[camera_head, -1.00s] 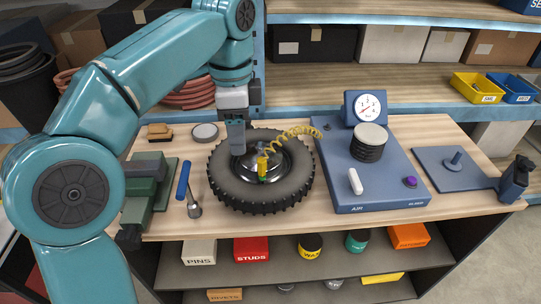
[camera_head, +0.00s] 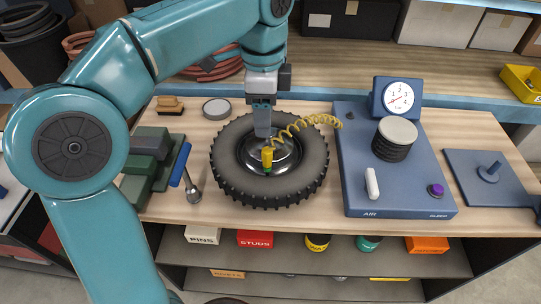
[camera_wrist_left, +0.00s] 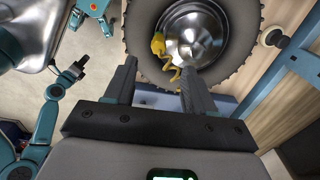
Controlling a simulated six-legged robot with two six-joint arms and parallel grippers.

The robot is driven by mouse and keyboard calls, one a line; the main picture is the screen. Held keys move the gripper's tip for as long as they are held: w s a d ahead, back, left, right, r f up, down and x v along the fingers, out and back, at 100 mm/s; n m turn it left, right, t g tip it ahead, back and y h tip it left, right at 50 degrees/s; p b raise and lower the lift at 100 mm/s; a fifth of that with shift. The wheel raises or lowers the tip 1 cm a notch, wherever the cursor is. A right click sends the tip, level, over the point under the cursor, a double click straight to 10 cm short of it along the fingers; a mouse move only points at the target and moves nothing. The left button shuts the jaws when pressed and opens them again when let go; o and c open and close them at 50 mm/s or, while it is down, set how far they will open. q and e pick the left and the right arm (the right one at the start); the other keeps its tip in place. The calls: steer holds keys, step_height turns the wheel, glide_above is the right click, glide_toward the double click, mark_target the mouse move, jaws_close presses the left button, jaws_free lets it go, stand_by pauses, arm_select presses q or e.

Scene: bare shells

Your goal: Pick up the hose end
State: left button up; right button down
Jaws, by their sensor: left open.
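The hose end (camera_head: 268,158) is yellow with a green tip. It appears roughly upright at the hub of the black wheel (camera_head: 309,181), and a coiled yellow hose (camera_head: 300,123) runs from it to the blue panel. My left gripper (camera_head: 263,131) is just behind and above the hose end, pointing down. In the left wrist view my left gripper (camera_wrist_left: 159,76) has its fingers well apart. There the yellow hose end (camera_wrist_left: 158,42) appears beyond the fingertips, between their lines, not gripped.
The blue air panel (camera_head: 365,150) with a gauge (camera_head: 398,96) and a ribbed stack (camera_head: 395,140) stands right of the wheel. A shelf (camera_head: 335,72) runs behind the bench.

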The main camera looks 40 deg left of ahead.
arm_select(q)
glide_above(265, 150)
steer(key=f, duration=0.4)
steer(key=shift+s+f, duration=0.25)
steer(key=shift+f, duration=0.1)
steer(key=shift+s+d+f, duration=0.1)
steer(key=shift+d+f, duration=0.05)
steer(key=shift+d, duration=0.05)
steer(key=f, duration=0.4)
steer(key=shift+w+a+f, duration=0.25)
steer(key=shift+w+f, duration=0.1)
steer(key=shift+f, duration=0.05)
steer(key=shift+s+d+f, duration=0.1)
steer(key=shift+d+f, duration=0.05)
steer(key=shift+f, duration=0.15)
steer(key=shift+w+f, duration=0.1)
steer(key=shift+w, duration=0.1)
steer(key=shift+c, duration=0.7)
steer(key=c, duration=0.5)
steer(key=shift+s, duration=0.1)
jaws_close()
